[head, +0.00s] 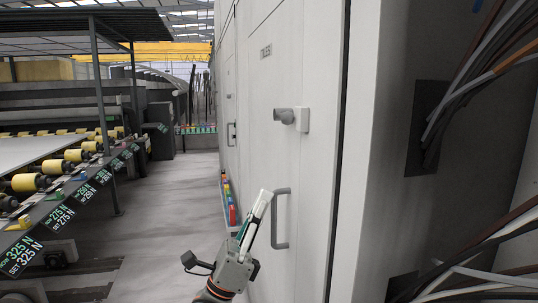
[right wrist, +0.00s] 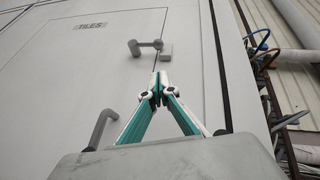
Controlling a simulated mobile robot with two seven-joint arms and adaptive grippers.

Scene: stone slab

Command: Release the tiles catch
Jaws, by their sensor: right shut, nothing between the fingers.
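The tiles door (head: 290,85) is a pale cabinet panel with a "TILES" label (head: 266,50); the label also shows in the right wrist view (right wrist: 90,26). The catch (head: 290,116) is a grey knob-like lever on a light plate at the door's right edge; in the right wrist view the catch (right wrist: 146,45) lies sideways. A grey D-shaped handle (head: 280,218) sits below it. My right gripper (head: 265,195) is shut and empty, pointing up in front of the door, below the catch and beside the handle. It appears apart from the catch. My left gripper is out of view.
Cables (head: 465,85) hang from openings in the wall on the right. A roller conveyor (head: 75,160) with tension signs runs along the left. The grey floor aisle (head: 165,215) between is clear. Small coloured items (head: 229,200) line a ledge beside the cabinet.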

